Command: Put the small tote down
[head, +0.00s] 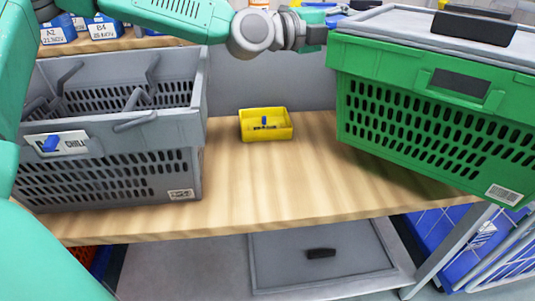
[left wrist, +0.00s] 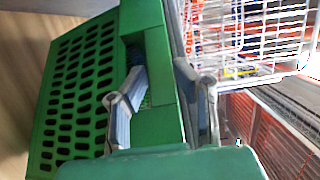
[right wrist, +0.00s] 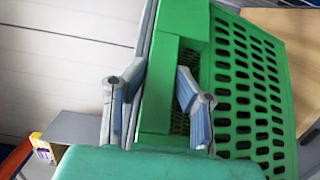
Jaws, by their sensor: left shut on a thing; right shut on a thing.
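The green tote (head: 425,125) with a grey lid is at the right of the head view, its lower right corner near the bench's front edge. I cannot tell whether its bottom touches the wooden bench (head: 275,185). My left gripper (head: 312,38) is at its left end; in the left wrist view that gripper (left wrist: 160,78) is shut on the tote's (left wrist: 75,90) rim. My right gripper (right wrist: 160,78) is shut on the opposite end of the tote (right wrist: 245,85) in the right wrist view, and is outside the head view.
A grey tote (head: 110,175) labelled "CHILL" stands on the bench at the left. A small yellow bin (head: 265,126) sits at the back middle. The bench between the totes is otherwise clear. A lower shelf holds a grey panel (head: 320,275); a wire cage (head: 500,255) is at lower right.

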